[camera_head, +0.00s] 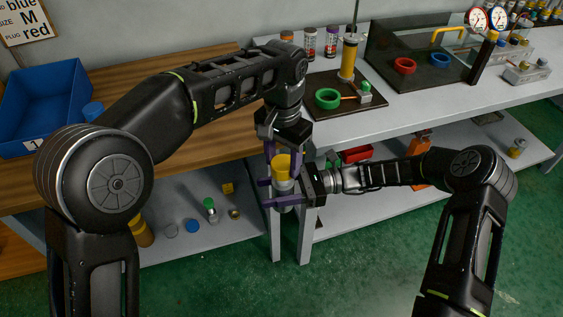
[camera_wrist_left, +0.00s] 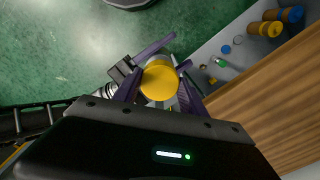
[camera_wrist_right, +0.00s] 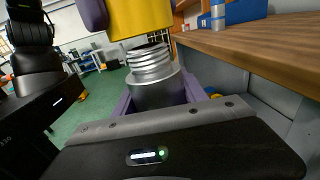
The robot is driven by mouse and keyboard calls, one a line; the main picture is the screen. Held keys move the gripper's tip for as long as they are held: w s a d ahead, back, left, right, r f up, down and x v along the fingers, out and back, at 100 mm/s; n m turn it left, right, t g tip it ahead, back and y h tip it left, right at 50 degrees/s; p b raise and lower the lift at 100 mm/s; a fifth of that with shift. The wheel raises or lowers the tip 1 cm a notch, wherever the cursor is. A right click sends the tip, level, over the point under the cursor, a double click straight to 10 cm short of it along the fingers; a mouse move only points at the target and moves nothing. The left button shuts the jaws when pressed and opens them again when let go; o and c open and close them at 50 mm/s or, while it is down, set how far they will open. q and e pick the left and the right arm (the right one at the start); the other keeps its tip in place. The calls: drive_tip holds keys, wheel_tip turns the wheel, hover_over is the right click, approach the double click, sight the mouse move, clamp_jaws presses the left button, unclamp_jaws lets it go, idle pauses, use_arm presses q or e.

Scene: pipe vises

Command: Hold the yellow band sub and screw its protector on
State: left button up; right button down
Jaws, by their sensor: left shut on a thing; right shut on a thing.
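The yellow protector (camera_head: 282,163) is a cup-shaped cap in my left gripper (camera_head: 280,160), which points down from above. It fills the space between the purple fingers in the left wrist view (camera_wrist_left: 160,82). The sub (camera_head: 284,187) is a grey metal cylinder, upright in my right gripper (camera_head: 281,192), which comes in from the right. In the right wrist view its bare threads (camera_wrist_right: 148,56) point up, and the protector (camera_wrist_right: 140,17) is just above them. Some thread shows below the protector's rim; whether they touch at the top is hidden. The sub's band is not clearly visible.
Both parts are in the air in front of the wooden bench (camera_head: 140,83) and the grey bench (camera_head: 420,118). A lower shelf (camera_head: 175,262) holds several small caps and parts. A blue bin (camera_head: 45,105) stands at the left. The green floor below is clear.

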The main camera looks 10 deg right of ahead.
sight(279, 188)
use_arm(q)
drive_tip(key=shift+f, duration=0.9)
drive_tip(key=shift+f, duration=0.6)
idle(0.6)
